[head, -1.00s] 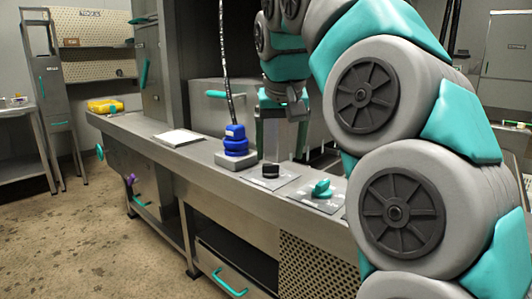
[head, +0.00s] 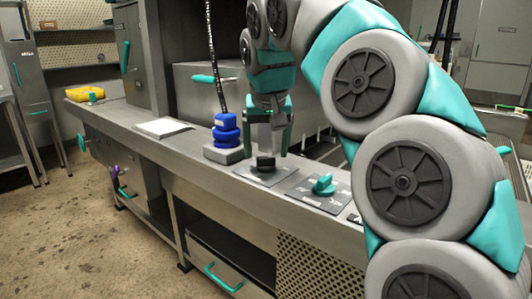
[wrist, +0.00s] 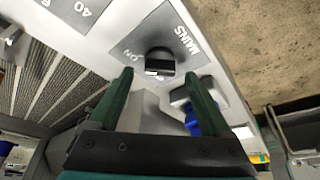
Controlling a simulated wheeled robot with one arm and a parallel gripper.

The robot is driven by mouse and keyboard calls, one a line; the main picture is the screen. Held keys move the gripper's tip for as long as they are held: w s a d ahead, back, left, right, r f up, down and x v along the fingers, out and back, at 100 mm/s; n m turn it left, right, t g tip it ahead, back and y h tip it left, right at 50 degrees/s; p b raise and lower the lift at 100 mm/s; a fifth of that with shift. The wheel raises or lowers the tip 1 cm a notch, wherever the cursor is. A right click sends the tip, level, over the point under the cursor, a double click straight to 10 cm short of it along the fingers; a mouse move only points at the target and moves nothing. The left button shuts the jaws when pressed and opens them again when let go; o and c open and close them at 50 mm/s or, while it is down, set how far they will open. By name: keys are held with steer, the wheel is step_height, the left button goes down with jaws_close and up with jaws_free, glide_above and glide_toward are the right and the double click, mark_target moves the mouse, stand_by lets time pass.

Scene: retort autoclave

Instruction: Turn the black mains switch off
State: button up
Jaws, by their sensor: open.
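The black mains switch (head: 265,164) is a small dark knob on a grey plate on the steel counter. In the wrist view the knob (wrist: 160,60) sits beside the words MAINS and ON, with a pale mark on its near side. My gripper (head: 267,151) points down over the switch in the head view, fingers spread. In the wrist view its two dark green fingertips (wrist: 158,76) lie either side of the knob's near edge, with nothing between them. I cannot tell whether they touch the knob.
A teal knob (head: 323,184) on its own plate is to the right of the switch. A blue stacked object (head: 225,130) on a grey base stands just left, a braided cable above it. A white sheet (head: 162,128) and a yellow item (head: 85,93) lie farther left.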

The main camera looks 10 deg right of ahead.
steer(key=shift+x, duration=0.85)
steer(key=shift+r, duration=0.1)
jaws_close()
